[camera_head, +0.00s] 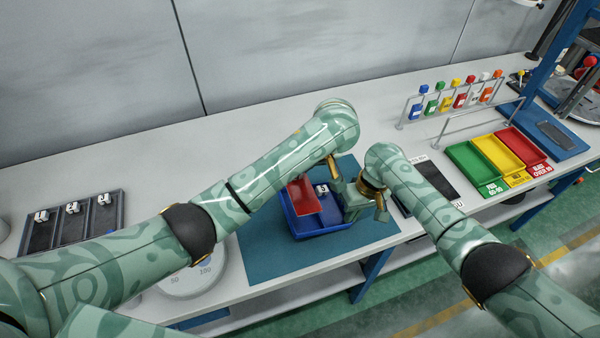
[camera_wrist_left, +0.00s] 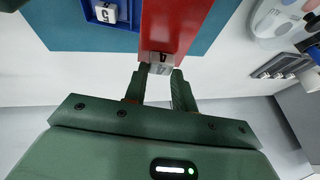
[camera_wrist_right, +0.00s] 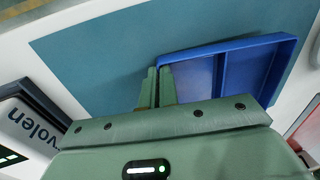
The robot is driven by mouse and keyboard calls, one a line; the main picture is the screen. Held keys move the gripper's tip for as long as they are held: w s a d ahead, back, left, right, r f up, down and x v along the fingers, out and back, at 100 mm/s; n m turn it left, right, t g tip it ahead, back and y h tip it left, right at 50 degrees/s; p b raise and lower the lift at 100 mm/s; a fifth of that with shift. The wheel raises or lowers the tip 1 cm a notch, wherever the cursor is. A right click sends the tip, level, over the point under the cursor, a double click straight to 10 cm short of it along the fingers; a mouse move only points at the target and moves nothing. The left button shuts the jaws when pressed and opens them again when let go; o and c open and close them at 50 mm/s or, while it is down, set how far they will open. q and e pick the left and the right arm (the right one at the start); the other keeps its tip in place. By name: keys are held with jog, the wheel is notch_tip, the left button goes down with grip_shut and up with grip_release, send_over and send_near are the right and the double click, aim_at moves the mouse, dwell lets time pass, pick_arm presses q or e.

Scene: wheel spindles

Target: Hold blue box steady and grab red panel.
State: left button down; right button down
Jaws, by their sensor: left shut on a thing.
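The red panel (camera_head: 304,196) is tilted over the left part of the blue box (camera_head: 320,228); it also shows in the left wrist view (camera_wrist_left: 175,22). My left gripper (camera_wrist_left: 161,72) is shut on the panel's near edge, at a small grey-white piece marked 4. In the head view the left fingertips are mostly hidden by the arm. My right gripper (camera_wrist_right: 158,72) has its fingers close together at a corner of the blue box, which shows in the right wrist view (camera_wrist_right: 240,68), and appears shut on its wall. The box rests on a blue-green mat (camera_head: 262,250).
A small white piece (camera_head: 322,188) marked 5 lies in the box. A dark tray (camera_head: 73,222) with several white pieces stands at the left. A round scale (camera_head: 190,275) is near the front edge. Green, yellow and red bins (camera_head: 498,155) and a bottle rack (camera_head: 455,97) are at the right.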

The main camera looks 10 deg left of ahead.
jog(key=shift+f, duration=0.1)
jog(key=c, duration=1.6)
grip_release()
jog(key=v, duration=1.2)
